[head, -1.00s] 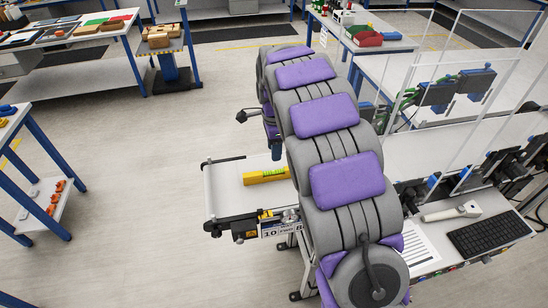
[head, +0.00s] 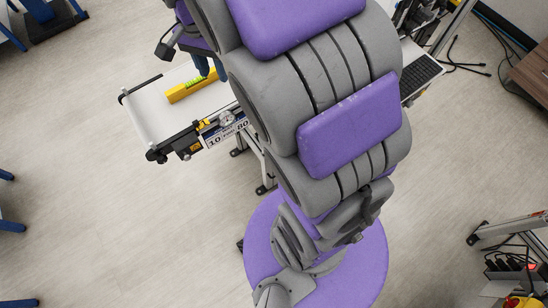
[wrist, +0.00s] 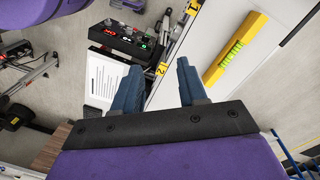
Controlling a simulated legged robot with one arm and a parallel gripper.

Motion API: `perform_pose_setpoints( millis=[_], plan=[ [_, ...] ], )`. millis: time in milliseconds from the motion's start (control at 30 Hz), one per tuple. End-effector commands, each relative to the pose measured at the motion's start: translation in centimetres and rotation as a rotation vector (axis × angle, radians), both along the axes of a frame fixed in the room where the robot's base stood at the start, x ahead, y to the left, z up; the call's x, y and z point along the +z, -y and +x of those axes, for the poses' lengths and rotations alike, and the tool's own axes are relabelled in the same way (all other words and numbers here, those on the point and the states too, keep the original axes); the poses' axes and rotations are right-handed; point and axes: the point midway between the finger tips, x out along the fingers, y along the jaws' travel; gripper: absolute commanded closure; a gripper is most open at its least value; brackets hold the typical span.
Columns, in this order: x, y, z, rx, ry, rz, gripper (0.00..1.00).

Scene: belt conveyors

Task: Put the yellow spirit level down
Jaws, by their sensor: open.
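The yellow spirit level (head: 191,87) lies flat on the white belt of a small conveyor (head: 150,110) in the head view, near my gripper, which is partly hidden by my arm. In the wrist view the spirit level (wrist: 236,48) lies on the white belt (wrist: 205,35), its green vial facing up. My gripper (wrist: 158,82) is open in the wrist view, its two blue fingers apart with nothing between them. The level is beyond the right finger and apart from it.
A control box with buttons (wrist: 125,38) and a printed sheet (wrist: 103,80) sit left of the belt in the wrist view. A keyboard (head: 422,78) shows at right in the head view. The floor left of the conveyor is clear.

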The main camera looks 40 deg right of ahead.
Motion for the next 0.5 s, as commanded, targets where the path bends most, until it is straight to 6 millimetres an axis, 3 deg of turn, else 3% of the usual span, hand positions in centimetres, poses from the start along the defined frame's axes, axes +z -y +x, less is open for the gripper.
perform_pose_setpoints(
  millis=[33,200,500],
  plan=[
    [0.3,-0.1,-2.3,0.063,-0.007,0.006,0.58],
    [0.4,-0.3,-9.3,0.317,-0.035,0.034,0.58],
    [-1.6,-1.0,-20.7,0.766,-0.077,0.094,0.58]
  ],
)
